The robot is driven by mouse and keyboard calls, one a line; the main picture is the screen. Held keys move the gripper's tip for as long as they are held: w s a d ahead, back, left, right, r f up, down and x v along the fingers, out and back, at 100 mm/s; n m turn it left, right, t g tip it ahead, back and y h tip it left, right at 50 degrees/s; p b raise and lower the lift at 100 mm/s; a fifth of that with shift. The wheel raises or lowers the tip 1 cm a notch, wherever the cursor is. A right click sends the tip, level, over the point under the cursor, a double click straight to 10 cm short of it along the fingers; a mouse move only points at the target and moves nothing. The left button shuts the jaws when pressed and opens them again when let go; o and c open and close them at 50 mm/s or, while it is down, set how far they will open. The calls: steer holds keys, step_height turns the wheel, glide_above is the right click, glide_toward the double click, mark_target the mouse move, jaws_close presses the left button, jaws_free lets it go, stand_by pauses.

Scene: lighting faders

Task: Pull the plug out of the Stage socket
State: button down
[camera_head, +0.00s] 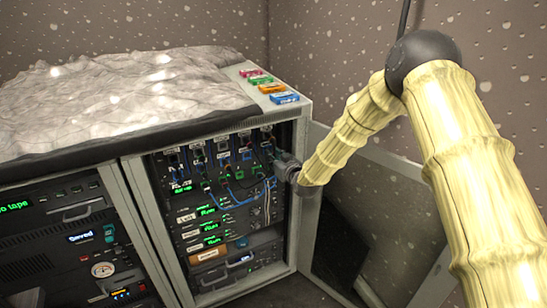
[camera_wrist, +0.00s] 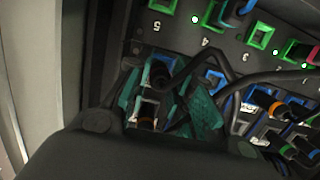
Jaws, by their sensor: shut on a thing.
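The patch panel (camera_head: 225,165) with its sockets and cables is in the open cabinet bay in the head view. My gripper (camera_head: 272,182) reaches in at its right side. A blue-framed socket (camera_wrist: 160,75) lies just beyond the fingers. No Stage label is readable in either view.
Several other plugs (camera_wrist: 267,102) and cables crowd the panel to the right. Green-framed sockets (camera_wrist: 260,36) line the upper row. An open door (camera_head: 375,215) stands right of the bay. Grey sheeting (camera_head: 110,95) and coloured blocks (camera_head: 272,87) lie on top.

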steer(key=shift+f+p+v, duration=0.2)
steer(key=shift+v, duration=0.85)
steer(key=shift+f+p+v, duration=0.15)
steer(key=shift+v, duration=0.85)
steer(key=shift+s+d, duration=0.1)
steer(key=shift+s, duration=0.15)
